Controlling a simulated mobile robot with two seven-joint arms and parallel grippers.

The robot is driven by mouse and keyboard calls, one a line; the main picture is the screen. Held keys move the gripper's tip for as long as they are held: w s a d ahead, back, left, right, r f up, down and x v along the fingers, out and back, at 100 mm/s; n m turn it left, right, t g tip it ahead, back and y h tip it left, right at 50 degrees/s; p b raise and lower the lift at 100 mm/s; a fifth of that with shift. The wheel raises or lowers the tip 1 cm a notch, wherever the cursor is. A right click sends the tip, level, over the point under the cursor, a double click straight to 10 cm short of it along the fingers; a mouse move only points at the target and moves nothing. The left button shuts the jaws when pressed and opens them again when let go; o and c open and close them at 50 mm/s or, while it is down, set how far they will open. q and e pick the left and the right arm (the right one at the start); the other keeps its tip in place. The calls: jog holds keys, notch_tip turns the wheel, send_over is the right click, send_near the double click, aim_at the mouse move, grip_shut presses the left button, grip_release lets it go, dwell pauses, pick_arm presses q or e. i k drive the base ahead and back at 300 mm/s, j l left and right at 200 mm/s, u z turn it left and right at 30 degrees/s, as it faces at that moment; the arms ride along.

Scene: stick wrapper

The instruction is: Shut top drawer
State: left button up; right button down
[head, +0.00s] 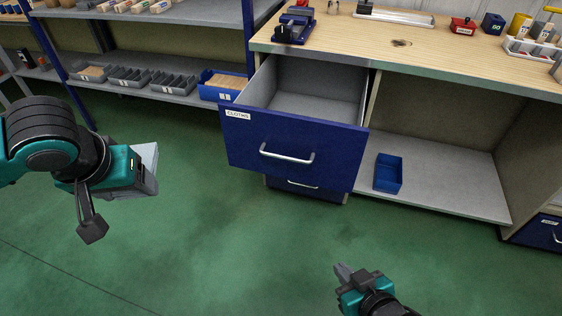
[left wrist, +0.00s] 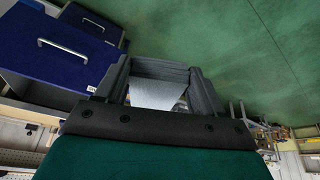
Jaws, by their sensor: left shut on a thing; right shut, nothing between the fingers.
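The top drawer (head: 240,150) is pulled well out of the workbench. It has a blue front with a silver bar handle (head: 287,157) and a white label that seems to read CLOTHS. Its visible grey inside is empty. The blue front also shows in the left wrist view (left wrist: 60,67). My left gripper (head: 150,170) is left of the drawer, apart from it, shut on a pale grey thing (left wrist: 158,94) that I cannot identify. My right gripper (head: 342,270) is shut and empty, below and in front of the drawer, not touching it.
A lower blue drawer (head: 305,187) sits shut beneath. A blue bin (head: 388,173) stands on the bench's lower shelf. A blue vise (head: 295,25) is on the wooden benchtop (head: 440,55). Shelving with bins (head: 222,87) stands left. The green floor (head: 220,240) in front is clear.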

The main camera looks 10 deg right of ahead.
aim_at(300, 119)
jog(key=i+j+z, duration=0.6)
jog(key=j+z, duration=0.25)
